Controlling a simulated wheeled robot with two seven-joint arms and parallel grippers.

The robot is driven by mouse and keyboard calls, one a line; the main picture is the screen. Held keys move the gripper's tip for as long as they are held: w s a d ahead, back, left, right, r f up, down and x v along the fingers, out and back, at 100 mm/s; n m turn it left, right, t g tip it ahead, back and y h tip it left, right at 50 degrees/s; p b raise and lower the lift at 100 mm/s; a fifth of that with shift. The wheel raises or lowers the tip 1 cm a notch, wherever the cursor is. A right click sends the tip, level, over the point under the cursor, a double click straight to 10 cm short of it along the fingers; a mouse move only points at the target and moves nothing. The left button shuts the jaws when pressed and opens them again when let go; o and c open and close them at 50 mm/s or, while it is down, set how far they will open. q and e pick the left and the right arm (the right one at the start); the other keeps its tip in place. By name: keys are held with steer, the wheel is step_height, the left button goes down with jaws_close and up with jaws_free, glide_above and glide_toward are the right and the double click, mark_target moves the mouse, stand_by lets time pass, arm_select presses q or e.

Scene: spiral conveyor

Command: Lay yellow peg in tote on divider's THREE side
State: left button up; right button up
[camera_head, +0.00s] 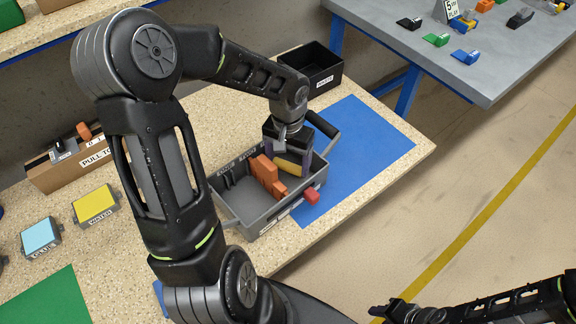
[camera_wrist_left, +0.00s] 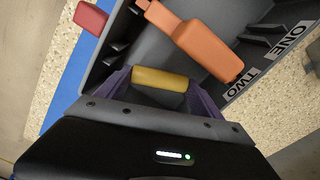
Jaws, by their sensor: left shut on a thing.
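My left gripper (camera_head: 291,155) is shut on the yellow peg (camera_head: 291,169), over the right part of the grey tote (camera_head: 256,222). In the left wrist view the peg (camera_wrist_left: 160,77) lies crosswise between the purple fingers. The orange divider (camera_head: 266,173) stands in the tote, left of the peg in the head view; the divider (camera_wrist_left: 200,45) is beyond the peg in the wrist view. ONE and TWO labels show on the tote rim there; I cannot read a THREE label. Whether the peg touches the tote floor is unclear. My right gripper (camera_head: 402,311) is low at the right, its jaws unclear.
A red piece (camera_head: 312,196) is at the tote's near right side. A blue mat (camera_head: 365,150) lies to the right, with a black WASTE bin (camera_head: 318,72) behind. Yellow (camera_head: 94,203) and light blue (camera_head: 40,237) blocks are at left. A grey table stands farther back.

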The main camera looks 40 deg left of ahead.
mark_target(288, 164)
arm_select(q)
steer(key=shift+f, duration=1.3)
steer(key=shift+f, duration=0.1)
steer(key=shift+f+b, duration=0.15)
steer(key=shift+b, duration=0.15)
steer(key=o, duration=1.1)
steer(key=shift+c, duration=0.2)
steer(key=shift+r, duration=0.2)
step_height(288, 164, up, 12)
steer(key=p, duration=0.1)
steer(key=shift+r, duration=0.1)
